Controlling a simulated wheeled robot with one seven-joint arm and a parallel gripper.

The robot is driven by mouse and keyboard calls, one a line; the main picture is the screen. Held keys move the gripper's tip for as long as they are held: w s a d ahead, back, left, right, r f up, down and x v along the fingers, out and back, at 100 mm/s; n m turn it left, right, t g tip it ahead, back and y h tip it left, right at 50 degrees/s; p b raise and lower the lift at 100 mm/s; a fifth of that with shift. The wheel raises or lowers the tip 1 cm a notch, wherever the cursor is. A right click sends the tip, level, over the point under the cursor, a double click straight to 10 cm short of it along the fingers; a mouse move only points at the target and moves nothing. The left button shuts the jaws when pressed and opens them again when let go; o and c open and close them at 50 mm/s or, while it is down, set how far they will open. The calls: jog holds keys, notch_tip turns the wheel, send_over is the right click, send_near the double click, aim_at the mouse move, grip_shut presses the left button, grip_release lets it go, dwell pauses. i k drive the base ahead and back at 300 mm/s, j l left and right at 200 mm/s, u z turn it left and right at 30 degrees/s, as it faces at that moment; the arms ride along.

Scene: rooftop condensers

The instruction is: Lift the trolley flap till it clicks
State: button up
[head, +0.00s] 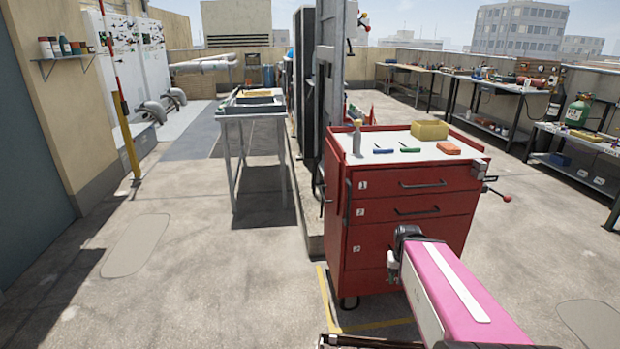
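The red trolley (411,246) stands right of centre, with numbered drawers and dark handles on its front. A narrow upright red panel (334,182) is at its left side; I cannot tell whether this is the flap. A grey bracket (478,170) and a lever with a red knob (507,198) stick out at its right side. My pink arm reaches from the lower right to a dark end in front of the trolley's lower drawers. No fingertips can be made out there, and whether it touches the trolley is unclear.
On the trolley top are a grey bottle (357,139), a yellow box (429,130), an orange block (447,148) and small green and blue items. A grey table (249,113) stands behind left. Workbenches (480,87) line the right. The floor (220,275) at left is clear.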

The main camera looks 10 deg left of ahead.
aim_at(332, 164)
jog(key=k+j, duration=0.1)
jog(key=j, duration=0.8)
jog(key=k+j, duration=0.15)
jog(key=j, duration=0.25)
jog(key=i+j+z, duration=0.1)
jog(key=i+j, duration=0.35)
